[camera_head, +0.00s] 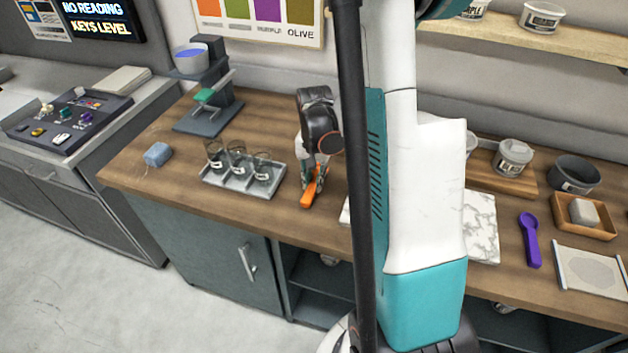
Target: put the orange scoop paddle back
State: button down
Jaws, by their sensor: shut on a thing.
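The orange scoop paddle (309,192) is at my gripper, low over the wooden counter or touching it; I cannot tell which. It stands just right of the grey tray with glass jars. My gripper (318,172) points down and is shut on the paddle's upper part. The jaws partly hide that part of the paddle. A purple scoop paddle (529,240) lies on the counter at the right, apart from my gripper.
A grey tray (213,184) holds several jars left of my gripper. A stand with a blue bowl (190,57) is behind it. A blue block (157,154) lies left. At the right are a marble slab (482,225), a wooden tray (606,236) and a dark bowl (574,175). My arm hides the counter's middle.

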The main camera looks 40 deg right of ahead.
aim_at(314, 182)
jog(key=c, duration=1.4)
grip_release()
jog(key=shift+c, duration=0.2)
notch_tip(314, 182, up, 12)
jog(key=p, duration=0.3)
jog(key=shift+d, duration=0.1)
